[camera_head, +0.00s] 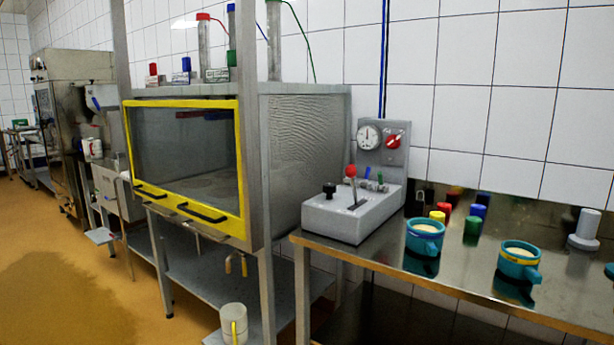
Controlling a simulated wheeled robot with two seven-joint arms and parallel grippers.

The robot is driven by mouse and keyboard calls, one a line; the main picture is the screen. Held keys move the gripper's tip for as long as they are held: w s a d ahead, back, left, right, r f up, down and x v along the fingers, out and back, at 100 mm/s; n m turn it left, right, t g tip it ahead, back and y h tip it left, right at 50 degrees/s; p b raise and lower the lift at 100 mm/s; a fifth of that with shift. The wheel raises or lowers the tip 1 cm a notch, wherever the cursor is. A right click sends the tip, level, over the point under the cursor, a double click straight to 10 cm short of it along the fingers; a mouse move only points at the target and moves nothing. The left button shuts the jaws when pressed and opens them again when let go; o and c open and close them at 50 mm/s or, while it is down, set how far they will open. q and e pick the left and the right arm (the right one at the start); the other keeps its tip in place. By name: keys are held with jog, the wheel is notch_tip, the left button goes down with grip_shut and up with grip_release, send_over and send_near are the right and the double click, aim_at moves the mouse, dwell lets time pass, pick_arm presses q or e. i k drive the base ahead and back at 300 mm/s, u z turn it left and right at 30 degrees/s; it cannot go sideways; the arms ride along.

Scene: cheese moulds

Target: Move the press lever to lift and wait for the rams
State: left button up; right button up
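A grey control box (348,217) stands on the left end of the steel table. A lever with a red knob (351,171) rises from its top, and a black knob (329,189) is left of it. To the left is the press cabinet (303,160) with a yellow-framed clear guard (241,165), which looks shut. Upright cylinders (204,45) with coloured caps and hoses stand on its roof. No rams can be made out inside through the dark pane. Neither of my grippers is in view.
Two teal moulds (425,240) (518,264) with pale contents stand on the steel table (460,278). Several coloured small cylinders (472,228) stand behind them. A panel with a dial (369,136) and red knob (393,141) backs the control box. A pale jug (233,325) is below.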

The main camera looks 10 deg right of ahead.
aim_at(350, 171)
jog(key=u, duration=0.55)
jog(key=i, duration=1.55)
jog(key=z, duration=0.9)
